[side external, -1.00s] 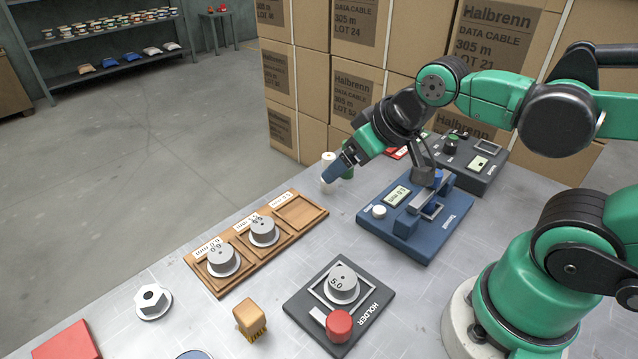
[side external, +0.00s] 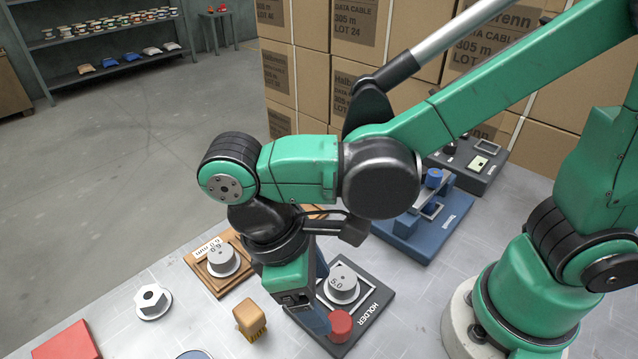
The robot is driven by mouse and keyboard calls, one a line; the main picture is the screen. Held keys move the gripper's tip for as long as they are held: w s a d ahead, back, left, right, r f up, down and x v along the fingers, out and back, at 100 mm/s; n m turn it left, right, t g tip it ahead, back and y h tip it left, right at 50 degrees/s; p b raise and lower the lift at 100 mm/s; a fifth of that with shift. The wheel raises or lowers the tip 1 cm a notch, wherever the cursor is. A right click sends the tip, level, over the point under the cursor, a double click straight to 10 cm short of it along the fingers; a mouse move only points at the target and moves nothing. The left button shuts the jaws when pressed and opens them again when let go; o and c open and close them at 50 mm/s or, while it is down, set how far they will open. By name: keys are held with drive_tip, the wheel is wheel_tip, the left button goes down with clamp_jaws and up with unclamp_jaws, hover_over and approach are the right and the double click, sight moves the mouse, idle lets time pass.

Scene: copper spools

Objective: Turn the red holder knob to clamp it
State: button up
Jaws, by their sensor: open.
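The red knob (side external: 341,325) stands at the front corner of the dark holder (side external: 372,318), marked HOLDER. A grey spool marked 5.0 (side external: 342,284) sits upright in the holder's frame. My gripper (side external: 318,305) points down over the holder's left side, open. Its near blue finger is just left of the red knob, overlapping its edge in the picture. I cannot tell whether it touches the knob. The gripper and arm hide the holder's left part.
A wooden rack (side external: 217,284) with a 6.0 spool (side external: 221,262) lies left, partly hidden by my arm. A brass-coloured block (side external: 250,318), a white ring with a hex hole (side external: 152,301) and a red box (side external: 68,342) lie nearby. A blue gauge device (side external: 422,240) stands behind the holder.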

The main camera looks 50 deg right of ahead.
sight(338, 321)
drive_tip(key=shift+s+a+f, duration=0.15)
drive_tip(key=shift+s+f, duration=0.2)
drive_tip(key=shift+x, duration=2.5)
clamp_jaws()
